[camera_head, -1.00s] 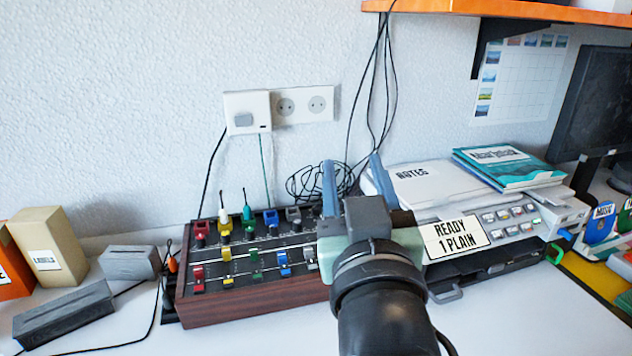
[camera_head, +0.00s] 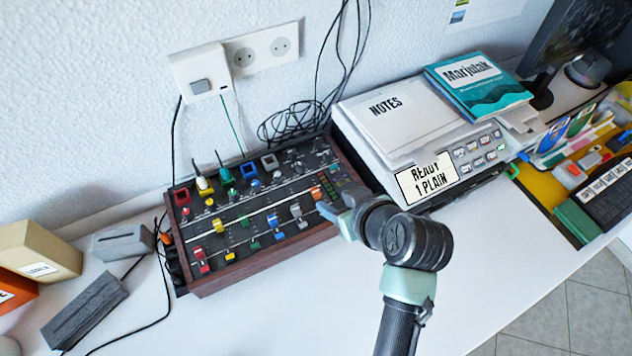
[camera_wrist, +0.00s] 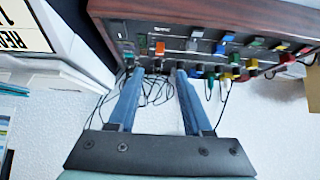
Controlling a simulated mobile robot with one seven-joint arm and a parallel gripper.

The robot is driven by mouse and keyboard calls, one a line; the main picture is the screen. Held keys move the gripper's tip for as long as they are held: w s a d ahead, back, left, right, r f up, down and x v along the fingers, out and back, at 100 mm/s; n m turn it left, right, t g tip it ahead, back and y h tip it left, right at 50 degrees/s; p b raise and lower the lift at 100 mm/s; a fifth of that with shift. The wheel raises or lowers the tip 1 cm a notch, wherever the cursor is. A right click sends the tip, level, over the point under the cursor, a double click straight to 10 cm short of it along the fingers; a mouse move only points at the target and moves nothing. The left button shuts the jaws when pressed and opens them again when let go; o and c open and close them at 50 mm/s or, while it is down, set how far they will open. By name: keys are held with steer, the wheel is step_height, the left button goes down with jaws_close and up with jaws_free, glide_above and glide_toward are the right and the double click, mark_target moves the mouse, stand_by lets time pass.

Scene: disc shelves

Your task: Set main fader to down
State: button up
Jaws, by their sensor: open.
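The mixer (camera_head: 262,267) is a dark panel in a wooden case, with several coloured fader caps in a row. An orange cap (camera_head: 317,193) sits at the right end of that row. It also shows in the wrist view (camera_wrist: 163,46), beyond the fingertips and between their lines. The labels are too small to read, so I cannot confirm which fader is main. My gripper (camera_head: 330,208) is at the mixer's front right, close to the orange cap. In the wrist view my gripper (camera_wrist: 159,73) has its two blue fingers apart with nothing between them.
A printer with a sign (camera_head: 428,178) stands right of the mixer, bearing a notes stack (camera_head: 390,117) and a teal book (camera_head: 478,85). Cables (camera_head: 290,125) lie behind the mixer. Grey blocks (camera_head: 85,310) and boxes (camera_head: 40,250) stand left. The front table is clear.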

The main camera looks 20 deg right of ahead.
mark_target(316, 191)
steer(key=b+x, duration=0.1)
steer(key=x, duration=0.9)
steer(key=shift+w+f, duration=0.2)
steer(key=shift+w, duration=0.1)
steer(key=shift+c, duration=0.2)
jaws_close()
steer(key=shift+s, duration=0.1)
stand_by(0.7)
